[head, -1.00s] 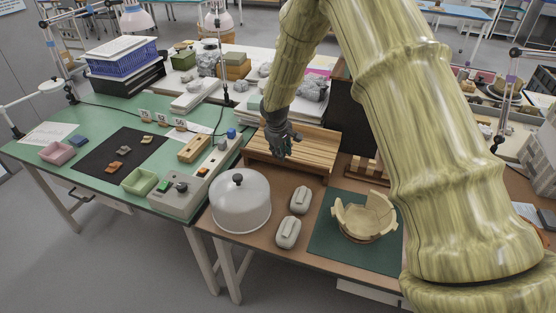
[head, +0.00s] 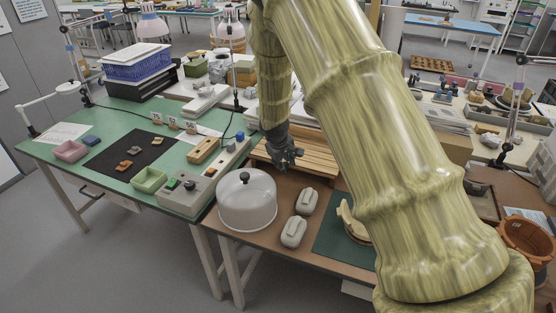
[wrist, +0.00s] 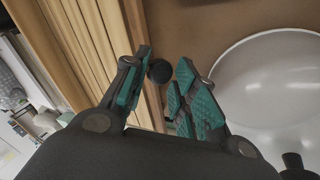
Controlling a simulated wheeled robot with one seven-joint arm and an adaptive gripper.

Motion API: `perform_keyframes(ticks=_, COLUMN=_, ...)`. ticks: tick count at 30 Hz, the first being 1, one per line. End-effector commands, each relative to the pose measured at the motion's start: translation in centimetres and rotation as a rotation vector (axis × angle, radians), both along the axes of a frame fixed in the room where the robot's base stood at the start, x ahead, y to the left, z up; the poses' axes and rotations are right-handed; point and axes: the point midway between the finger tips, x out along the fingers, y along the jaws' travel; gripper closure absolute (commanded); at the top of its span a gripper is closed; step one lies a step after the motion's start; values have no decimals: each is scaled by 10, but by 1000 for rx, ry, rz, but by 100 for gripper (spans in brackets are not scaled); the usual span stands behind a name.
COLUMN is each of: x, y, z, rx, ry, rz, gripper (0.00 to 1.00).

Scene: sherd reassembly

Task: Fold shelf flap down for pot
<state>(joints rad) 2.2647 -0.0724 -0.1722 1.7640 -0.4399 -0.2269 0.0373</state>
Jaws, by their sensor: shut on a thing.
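The slatted pale-wood shelf (head: 318,160) stands at the back of the brown table. Its long slats also run down the left of the wrist view (wrist: 85,45). My gripper (head: 287,160) is at the shelf's front edge. In the wrist view my gripper (wrist: 162,85) has its teal-padded fingers on either side of a small dark round knob (wrist: 160,71) beside the slats, and is shut on it. The flap's exact angle is hard to tell, as my arm hides part of the shelf. A cream, partly rebuilt pot (head: 350,222) stands on a green mat (head: 328,240), mostly hidden by my arm.
A control box (head: 190,192) sits on the green table to the left. An orange-brown pot (head: 525,240) is at the far right.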

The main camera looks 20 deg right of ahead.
Motion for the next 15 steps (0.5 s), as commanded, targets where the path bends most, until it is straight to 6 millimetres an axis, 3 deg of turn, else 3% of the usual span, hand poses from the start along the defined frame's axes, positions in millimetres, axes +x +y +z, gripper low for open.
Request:
perform_keyframes(ticks=1, x=-5, y=3, z=-8, rx=2, ry=6, rz=-1, gripper=100)
perform_keyframes(ticks=9, x=-13, y=5, z=-20, rx=2, ry=3, rz=-7, gripper=100)
perform_keyframes(ticks=15, x=-12, y=5, z=-18, rx=2, ry=2, rz=-5, gripper=65)
